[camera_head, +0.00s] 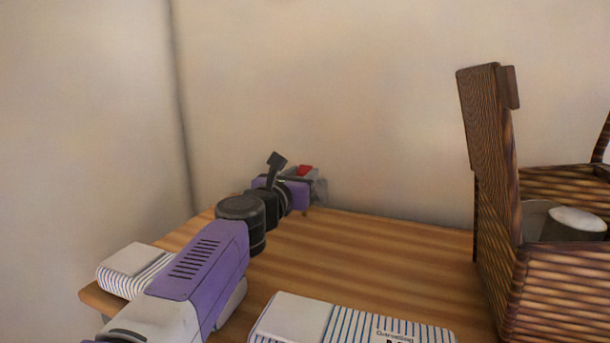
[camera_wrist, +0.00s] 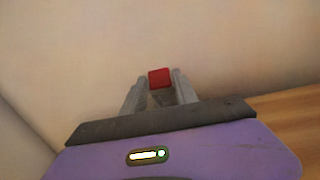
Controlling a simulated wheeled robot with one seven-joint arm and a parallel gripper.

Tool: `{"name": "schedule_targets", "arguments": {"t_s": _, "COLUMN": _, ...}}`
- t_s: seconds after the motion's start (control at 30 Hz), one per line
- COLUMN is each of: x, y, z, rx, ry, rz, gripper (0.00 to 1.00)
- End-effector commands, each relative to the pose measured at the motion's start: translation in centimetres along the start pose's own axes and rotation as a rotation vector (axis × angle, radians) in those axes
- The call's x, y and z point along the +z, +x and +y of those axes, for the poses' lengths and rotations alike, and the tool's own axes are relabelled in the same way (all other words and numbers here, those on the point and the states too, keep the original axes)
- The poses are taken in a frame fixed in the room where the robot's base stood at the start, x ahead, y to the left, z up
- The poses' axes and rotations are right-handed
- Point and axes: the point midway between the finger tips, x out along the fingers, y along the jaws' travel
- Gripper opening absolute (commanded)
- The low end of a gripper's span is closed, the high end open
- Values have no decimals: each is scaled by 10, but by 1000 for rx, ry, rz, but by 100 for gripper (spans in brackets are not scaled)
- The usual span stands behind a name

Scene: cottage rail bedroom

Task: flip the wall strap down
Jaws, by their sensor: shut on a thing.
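A small red block-like piece (camera_wrist: 160,77) sits between the fingertips of my gripper (camera_wrist: 158,92) in the wrist view, close against the plain wall; I take it as the wall strap. It also shows as a small red patch in the head view (camera_head: 305,169), above my gripper (camera_head: 316,186). My grey fingers are shut on it, one on each side. A darker grey part lies just below the red piece. The rest of the strap and where it meets the wall are hidden by my fingers or too small to make out.
A wooden table (camera_head: 390,250) lies below my gripper, its middle clear. A brown woven basket (camera_head: 489,170) with a whitish round item (camera_head: 577,222) in it stands at the right. White striped boxes lie at the front (camera_head: 350,322) and left (camera_head: 135,268). A wall corner is at the left.

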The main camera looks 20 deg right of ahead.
Motion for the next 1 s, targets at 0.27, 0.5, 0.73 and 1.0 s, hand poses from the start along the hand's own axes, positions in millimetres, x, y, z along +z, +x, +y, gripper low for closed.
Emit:
{"name": "schedule_targets", "arguments": {"t_s": 0.27, "x": -15, "y": -10, "z": 0, "rx": 0, "ry": 0, "rz": 6, "gripper": 0}}
{"name": "schedule_targets", "arguments": {"t_s": 0.5, "x": -16, "y": -12, "z": 0, "rx": 0, "ry": -1, "rz": 6, "gripper": 0}}
{"name": "schedule_targets", "arguments": {"t_s": 0.73, "x": -17, "y": -12, "z": 0, "rx": -1, "ry": -1, "rz": 7, "gripper": 0}}
{"name": "schedule_targets", "arguments": {"t_s": 1.0, "x": -15, "y": -11, "z": 0, "rx": -1, "ry": 0, "rz": 5, "gripper": 51}}
